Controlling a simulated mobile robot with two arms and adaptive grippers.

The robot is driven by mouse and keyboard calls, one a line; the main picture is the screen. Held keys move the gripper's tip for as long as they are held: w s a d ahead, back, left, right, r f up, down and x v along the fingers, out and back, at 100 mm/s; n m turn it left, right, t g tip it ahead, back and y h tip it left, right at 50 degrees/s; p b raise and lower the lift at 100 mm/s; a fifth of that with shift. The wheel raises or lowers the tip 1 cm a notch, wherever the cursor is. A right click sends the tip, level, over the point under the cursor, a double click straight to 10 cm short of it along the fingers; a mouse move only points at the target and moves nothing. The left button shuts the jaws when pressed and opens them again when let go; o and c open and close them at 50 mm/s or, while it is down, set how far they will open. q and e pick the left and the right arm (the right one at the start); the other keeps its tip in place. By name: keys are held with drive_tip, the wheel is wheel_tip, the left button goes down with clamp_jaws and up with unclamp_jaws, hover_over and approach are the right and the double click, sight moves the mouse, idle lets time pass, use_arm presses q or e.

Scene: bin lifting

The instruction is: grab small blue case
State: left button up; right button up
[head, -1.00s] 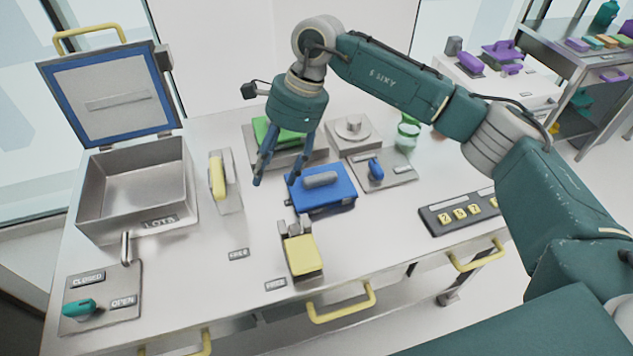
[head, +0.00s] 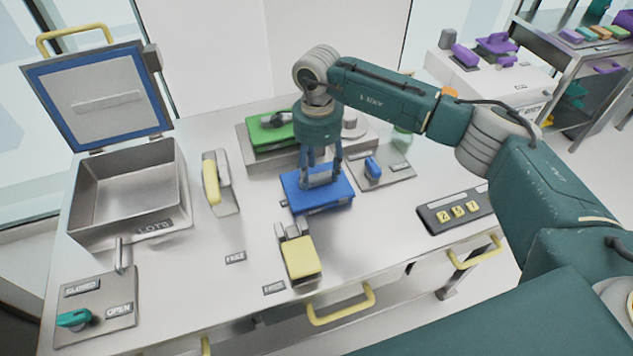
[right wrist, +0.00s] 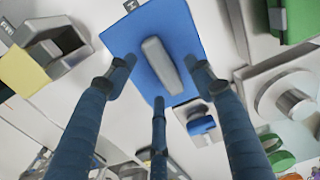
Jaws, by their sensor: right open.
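The small blue case (head: 330,201) lies on the steel bench, with a grey handle on its top. In the right wrist view the case (right wrist: 189,32) fills the upper middle, and its grey handle (right wrist: 161,66) runs between my fingertips. My right gripper (head: 321,182) points down right over the case, its fingers spread around the handle. In the right wrist view the open fingers (right wrist: 160,85) show on both sides of the handle and below it; I cannot tell whether they touch the case. My left gripper is not in view.
A green case (head: 268,138) on a grey stand is behind. A blue knob on a plate (head: 385,176) is just right. A yellow block (head: 301,258) stands in front, a yellow-handled lever (head: 211,181) left. An open metal box (head: 90,215) is far left, a number panel (head: 436,221) right.

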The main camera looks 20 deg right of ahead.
drive_tip(key=shift+f, duration=0.8)
clamp_jaws()
drive_tip(key=shift+r, duration=0.1)
